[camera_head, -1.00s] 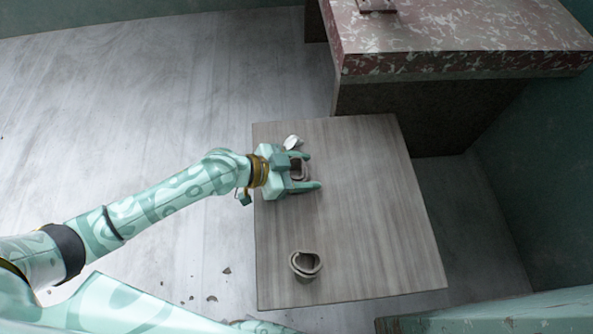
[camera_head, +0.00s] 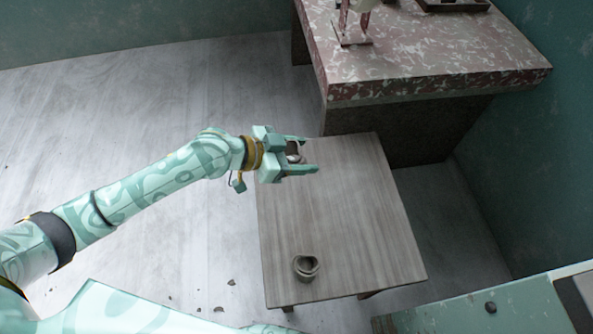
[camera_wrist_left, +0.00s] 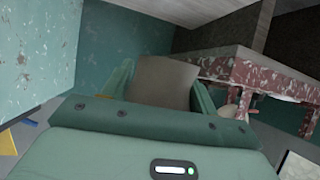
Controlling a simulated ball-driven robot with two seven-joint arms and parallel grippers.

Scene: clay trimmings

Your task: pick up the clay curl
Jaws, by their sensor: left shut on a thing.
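My left gripper (camera_head: 308,154) is shut on a grey-brown clay curl (camera_head: 292,147), held between its two fingers above the far left part of the wooden table (camera_head: 350,215). In the left wrist view the curl (camera_wrist_left: 163,82) fills the gap between the fingers, with no table under it in sight. In the head view the fingers hide part of the curl. My right gripper is in neither view.
A second, ring-shaped grey clay piece (camera_head: 306,267) stands on the table's near left part. A pale scrap (camera_head: 298,158) shows behind the fingers. A red-and-white marbled counter (camera_head: 430,60) stands beyond the table, with a stand (camera_head: 350,30) on it. Small crumbs lie on the floor.

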